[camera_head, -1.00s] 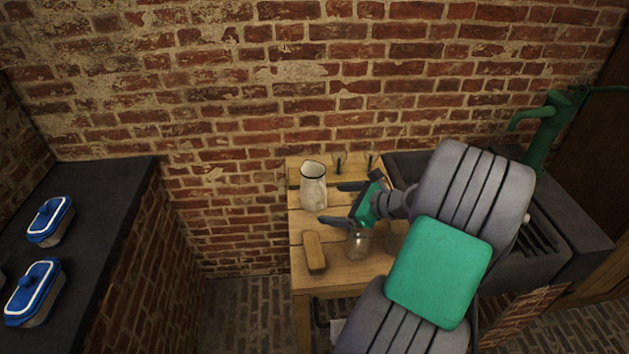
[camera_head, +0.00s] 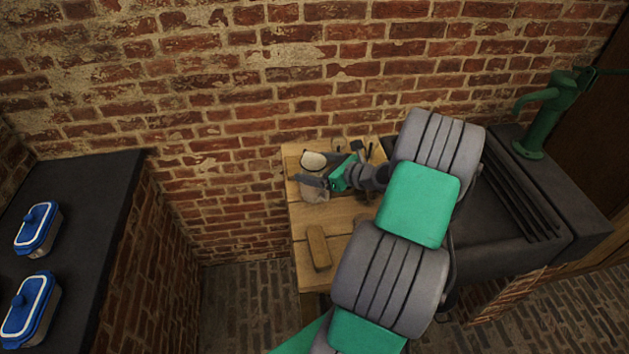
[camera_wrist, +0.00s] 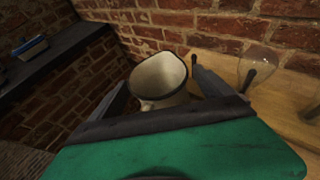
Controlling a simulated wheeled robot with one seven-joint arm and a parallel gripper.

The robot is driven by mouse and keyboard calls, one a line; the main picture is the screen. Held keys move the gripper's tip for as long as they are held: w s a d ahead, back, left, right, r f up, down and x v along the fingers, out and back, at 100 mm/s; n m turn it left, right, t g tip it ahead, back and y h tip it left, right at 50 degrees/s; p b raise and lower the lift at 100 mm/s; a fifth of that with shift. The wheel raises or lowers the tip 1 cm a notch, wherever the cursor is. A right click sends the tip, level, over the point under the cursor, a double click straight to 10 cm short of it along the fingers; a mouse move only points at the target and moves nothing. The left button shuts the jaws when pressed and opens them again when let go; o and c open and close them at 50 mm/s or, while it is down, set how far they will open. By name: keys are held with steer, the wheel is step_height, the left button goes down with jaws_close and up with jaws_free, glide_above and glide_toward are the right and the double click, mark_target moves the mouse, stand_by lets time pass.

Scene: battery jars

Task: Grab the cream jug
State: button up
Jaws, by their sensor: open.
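The cream jug (camera_head: 313,161) stands on the wooden table against the brick wall, its dark-rimmed mouth facing up. My gripper (camera_head: 322,173) is at the jug, with a finger crossing in front of its body in the head view. In the wrist view my gripper (camera_wrist: 160,95) is open, with one finger to the left of the jug (camera_wrist: 159,78) and the other to its right. The jug's rim and part of its handle show between the fingers; its lower body is hidden by my gripper. I cannot tell whether either finger touches it.
A wooden block or brush (camera_head: 318,247) lies near the table's front left. A clear glass item (camera_wrist: 258,68) stands right of the jug. A dark sink (camera_head: 500,215) with a green pump (camera_head: 543,112) is to the right. Blue-lidded dishes (camera_head: 38,228) sit on the left counter.

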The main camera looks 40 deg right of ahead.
jaws_close()
stand_by(1.0)
